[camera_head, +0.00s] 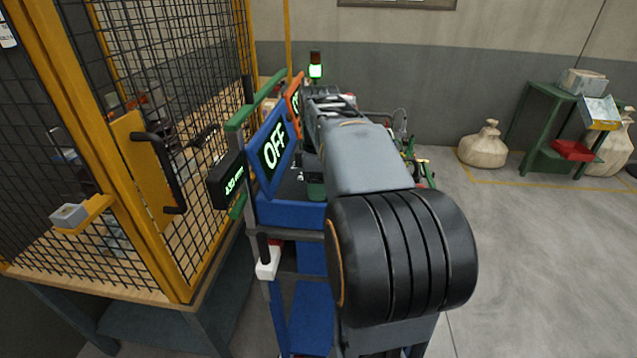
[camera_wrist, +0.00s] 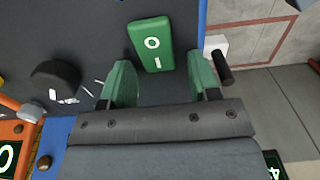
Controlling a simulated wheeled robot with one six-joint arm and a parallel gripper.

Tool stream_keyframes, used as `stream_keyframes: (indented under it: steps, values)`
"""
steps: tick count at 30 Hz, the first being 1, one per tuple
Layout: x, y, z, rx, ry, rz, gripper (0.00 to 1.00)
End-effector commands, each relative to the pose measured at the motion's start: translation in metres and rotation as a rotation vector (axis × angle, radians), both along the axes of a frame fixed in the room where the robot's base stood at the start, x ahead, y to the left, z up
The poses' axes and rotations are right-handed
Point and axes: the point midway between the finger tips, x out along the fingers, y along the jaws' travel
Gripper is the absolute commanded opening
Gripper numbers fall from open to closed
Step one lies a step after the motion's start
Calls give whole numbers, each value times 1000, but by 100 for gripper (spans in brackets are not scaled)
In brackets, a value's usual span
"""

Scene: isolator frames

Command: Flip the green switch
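The green switch (camera_wrist: 152,44) is a rocker marked O and I, set in a dark panel in the wrist view. The O end is farther from my gripper and the I end nearer. I cannot tell which end is pressed in. My gripper (camera_wrist: 162,80) is open, its two green fingers spread wide with nothing between them. The switch lies just beyond the fingertips, between their lines, and no contact shows. In the head view my arm hides the switch and most of my gripper. A blue-framed display (camera_head: 273,150) there reads OFF.
A black knob (camera_wrist: 55,80) stands left of the switch; a white block (camera_wrist: 216,45) with a black lever is to its right. An orange-framed display (camera_wrist: 8,155) is at lower left. In the head view, a mesh cage (camera_head: 170,100) stands close left; the right floor is open.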

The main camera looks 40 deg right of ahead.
Motion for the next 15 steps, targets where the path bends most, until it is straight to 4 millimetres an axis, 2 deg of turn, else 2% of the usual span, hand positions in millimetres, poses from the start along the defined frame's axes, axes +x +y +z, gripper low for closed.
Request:
stream_keyframes:
  steps: [1, 12, 15]
  values:
    - [0, 0, 0, 0, 0, 0, 51]
    - [0, 0, 0, 0, 0, 0, 15]
    - [0, 0, 0, 0, 0, 0, 8]
